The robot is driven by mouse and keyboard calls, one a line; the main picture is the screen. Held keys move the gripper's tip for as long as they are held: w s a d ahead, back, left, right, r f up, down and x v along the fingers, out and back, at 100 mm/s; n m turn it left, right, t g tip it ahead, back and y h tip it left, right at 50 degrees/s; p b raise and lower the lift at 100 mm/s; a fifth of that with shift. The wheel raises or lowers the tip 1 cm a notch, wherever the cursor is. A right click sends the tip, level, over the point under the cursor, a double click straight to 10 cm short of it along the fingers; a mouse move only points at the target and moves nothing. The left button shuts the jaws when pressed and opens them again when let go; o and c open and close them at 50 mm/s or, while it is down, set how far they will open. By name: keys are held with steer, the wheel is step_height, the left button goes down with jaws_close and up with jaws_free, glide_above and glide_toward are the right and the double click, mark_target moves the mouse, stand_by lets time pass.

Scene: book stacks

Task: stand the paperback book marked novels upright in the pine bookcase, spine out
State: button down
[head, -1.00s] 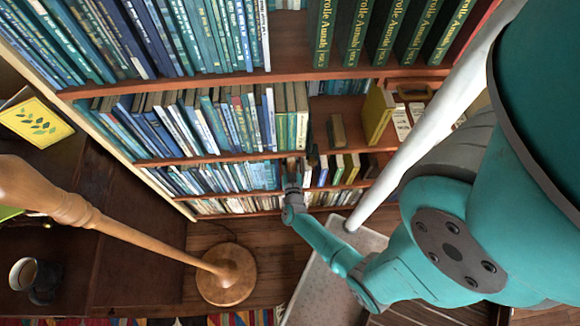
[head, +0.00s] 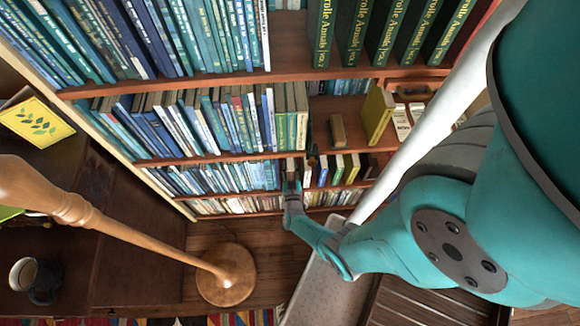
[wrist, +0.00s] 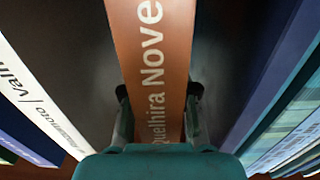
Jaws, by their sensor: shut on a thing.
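The paperback marked novels shows its orange-brown spine, lettered "quelhira Nove" in white, in the wrist view (wrist: 155,50). The spine faces my camera and the book looks upright. My gripper (wrist: 158,105) is shut on it, one dark finger on each side of the spine. In the head view my gripper (head: 291,182) is at the front of a lower shelf of the pine bookcase (head: 190,77), in a gap in the book row. The held book is mostly hidden there. Dark gaps separate it from its neighbours in the wrist view.
A white-spined book (wrist: 40,100) stands left of the held book and a blue book (wrist: 265,85) right of it. A lamp with a wooden base (head: 226,275) stands on the floor at left. A mug (head: 32,277) sits nearer, at lower left.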

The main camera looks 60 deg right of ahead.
steer(key=shift+f, duration=0.1)
steer(key=c, duration=1.2)
jaws_free()
steer(key=v, duration=1.2)
steer(key=s+a+r+n+t+y, duration=0.4)
steer(key=s+a+r+t+y, duration=0.15)
steer(key=a+r, duration=0.3)
steer(key=s+a+r+n+y, duration=0.2)
steer(key=s+a+r+y, duration=0.1)
steer(key=r, duration=0.8)
steer(key=s+a+r+n+y, duration=0.3)
steer(key=a+r, duration=0.1)
steer(key=r, duration=0.6)
steer(key=s+a+r+n+y, duration=0.2)
steer(key=s+a+r+y, duration=0.1)
steer(key=r, duration=0.8)
steer(key=shift+a+r+n+y, duration=0.35)
steer(key=shift+a+n+y, duration=0.1)
steer(key=shift+a, duration=0.35)
